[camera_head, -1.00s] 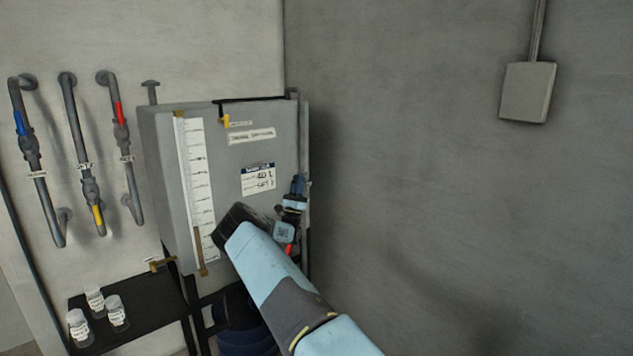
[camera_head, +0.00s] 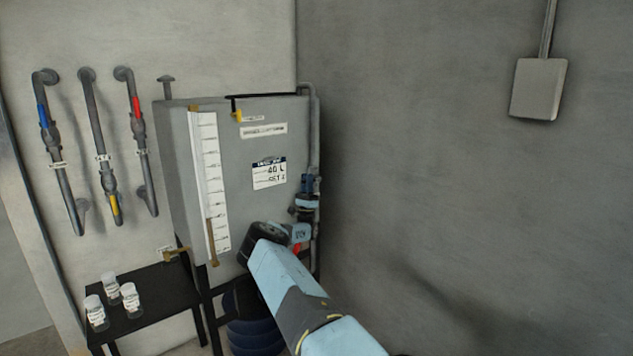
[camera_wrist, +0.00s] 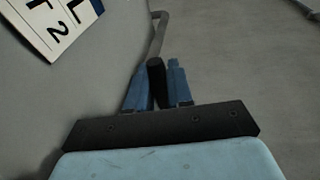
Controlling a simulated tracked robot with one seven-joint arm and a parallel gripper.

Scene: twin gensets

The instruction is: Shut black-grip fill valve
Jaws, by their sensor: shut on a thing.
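The black grip (camera_wrist: 155,76) of the fill valve stands between the two blue fingers of my gripper (camera_wrist: 156,82) in the wrist view. The fingers are shut on it. In the head view my gripper (camera_head: 310,184) is at the right edge of the grey tank (camera_head: 235,150), beside the grey pipe that runs down there. The valve body and most of the grip are hidden behind the fingers and my wrist.
Wall pipes with blue (camera_head: 43,116), yellow (camera_head: 114,204) and red (camera_head: 136,106) handles are on the left. A black table (camera_head: 155,300) holds jars (camera_head: 131,297). A grey box (camera_head: 538,88) hangs on the bare right wall. A red part (camera_head: 297,248) shows beside my arm.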

